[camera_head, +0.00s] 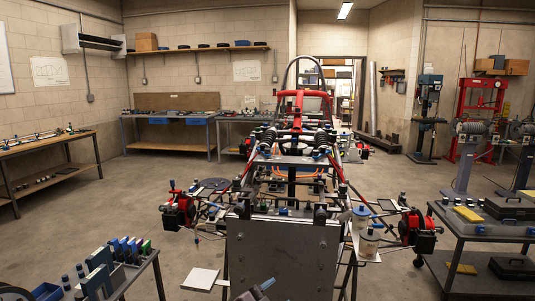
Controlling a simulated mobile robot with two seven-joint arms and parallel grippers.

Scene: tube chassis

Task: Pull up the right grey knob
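The tube chassis (290,160) stands in the middle of the room on a stand, with a flat grey front panel (283,258) facing me. Two small dark upright knob-like parts sit at the panel's top edge, a left one (243,211) and a right one (320,214). They are too small to tell whether either is a grey knob, or whether it is up or down.
A cart (487,235) with cases stands close on the right. A bench with blue boxes (100,270) is at the lower left. Red hub assemblies (180,210) stick out at both sides of the chassis. Bottles (368,240) stand right of the panel. Open floor lies left.

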